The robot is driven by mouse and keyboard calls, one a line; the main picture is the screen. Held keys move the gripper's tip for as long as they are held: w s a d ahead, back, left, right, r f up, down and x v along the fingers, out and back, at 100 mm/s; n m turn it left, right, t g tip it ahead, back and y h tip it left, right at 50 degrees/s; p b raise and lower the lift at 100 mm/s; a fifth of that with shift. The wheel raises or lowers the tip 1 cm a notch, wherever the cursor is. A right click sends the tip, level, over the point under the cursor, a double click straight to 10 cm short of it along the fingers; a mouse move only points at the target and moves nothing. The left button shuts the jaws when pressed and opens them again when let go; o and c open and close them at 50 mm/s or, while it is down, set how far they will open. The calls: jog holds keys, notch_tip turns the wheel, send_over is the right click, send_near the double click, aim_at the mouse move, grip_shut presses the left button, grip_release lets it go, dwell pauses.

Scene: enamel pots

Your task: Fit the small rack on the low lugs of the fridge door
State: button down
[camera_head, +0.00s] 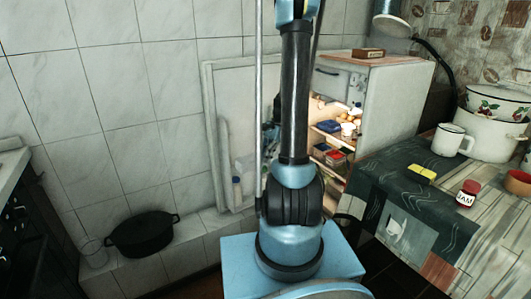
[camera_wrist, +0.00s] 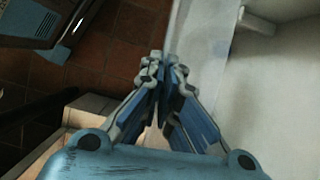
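The fridge stands open in the head view. Its white door (camera_head: 234,90) is swung out to the left, against the tiled wall, with a bottle (camera_head: 237,190) low on its inner side. A pale upright strip (camera_head: 225,150) shows at the door's left; I cannot tell whether it is the small rack. In the wrist view my gripper (camera_wrist: 164,68) has its fingers drawn together, with no rack seen between them. A pale surface (camera_wrist: 285,85), seemingly the door, lies to their right, with a stubby white lug (camera_wrist: 257,20) above. In the head view my arm hides most of the gripper.
The lit fridge shelves (camera_head: 330,130) hold food and boxes. A counter (camera_head: 410,205) at the right carries a white mug (camera_head: 452,140), a yellow block (camera_head: 421,173), a jam jar (camera_head: 468,193) and enamel pots (camera_head: 495,125). A black pot (camera_head: 143,234) sits on a ledge at the left.

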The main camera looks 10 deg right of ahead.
jog(key=shift+w+a, duration=0.1)
jog(key=shift+w, duration=0.05)
dwell(0.3)
jog(key=shift+w, duration=0.25)
jog(key=w+a+f, duration=0.1)
jog(key=w+a, duration=0.2)
jog(key=w, duration=0.5)
jog(key=shift+w+a+f, duration=0.25)
jog(key=shift+w+f, duration=0.1)
jog(key=shift+w, duration=0.05)
dwell(1.2)
jog(key=c, duration=1.7)
grip_release()
